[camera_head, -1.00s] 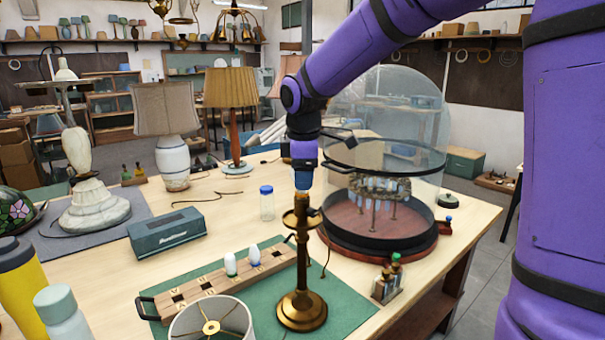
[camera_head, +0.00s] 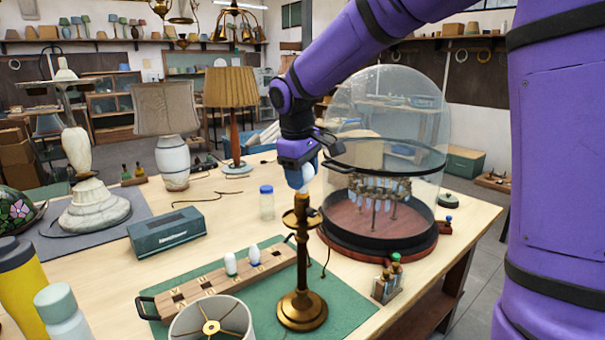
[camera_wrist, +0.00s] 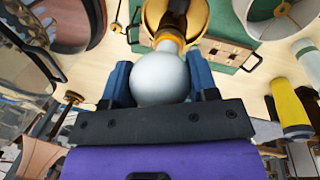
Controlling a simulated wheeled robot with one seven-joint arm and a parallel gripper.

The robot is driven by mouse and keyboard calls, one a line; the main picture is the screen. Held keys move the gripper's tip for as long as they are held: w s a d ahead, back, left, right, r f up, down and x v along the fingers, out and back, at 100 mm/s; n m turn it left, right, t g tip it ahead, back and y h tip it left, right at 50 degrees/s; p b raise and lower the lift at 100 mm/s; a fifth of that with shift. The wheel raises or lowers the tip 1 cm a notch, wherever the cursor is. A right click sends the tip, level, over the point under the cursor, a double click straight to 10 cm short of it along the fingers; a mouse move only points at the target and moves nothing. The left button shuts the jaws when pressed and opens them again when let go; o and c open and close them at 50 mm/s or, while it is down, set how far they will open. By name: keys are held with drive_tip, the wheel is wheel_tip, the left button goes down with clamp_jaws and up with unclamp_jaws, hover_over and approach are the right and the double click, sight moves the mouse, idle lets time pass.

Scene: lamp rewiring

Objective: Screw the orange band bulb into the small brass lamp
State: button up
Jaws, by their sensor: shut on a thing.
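The small brass lamp (camera_head: 302,262) stands upright on the green mat, without a shade. My gripper (camera_head: 300,170) is above its top, shut on the white bulb (camera_head: 301,180). In the wrist view the round white glass of the bulb (camera_wrist: 160,80) sits between the two blue fingers of my gripper (camera_wrist: 160,85). An orange band shows at the bulb's neck, over the brass lamp (camera_wrist: 168,12). The bulb's lower end is at the lamp's socket, in line with it; how deep it sits I cannot tell.
A wooden bulb rack (camera_head: 205,286) with two white bulbs lies left of the lamp, behind an upturned lampshade (camera_head: 212,322). A glass dome (camera_head: 385,125) on a round base stands close right. A small bottle holder (camera_head: 386,288) is at the front right.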

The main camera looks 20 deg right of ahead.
drive_tip(key=shift+m, duration=0.3)
drive_tip(key=m, duration=0.3)
drive_tip(key=shift+m+g, duration=0.3)
drive_tip(key=shift+m, duration=0.1)
drive_tip(key=m, duration=0.4)
drive_tip(key=shift+g, duration=0.4)
drive_tip(key=m, duration=0.3)
drive_tip(key=shift+a+m+g, duration=0.1)
drive_tip(key=shift+m+g, duration=0.3)
drive_tip(key=m, duration=0.4)
drive_tip(key=shift+g, duration=0.3)
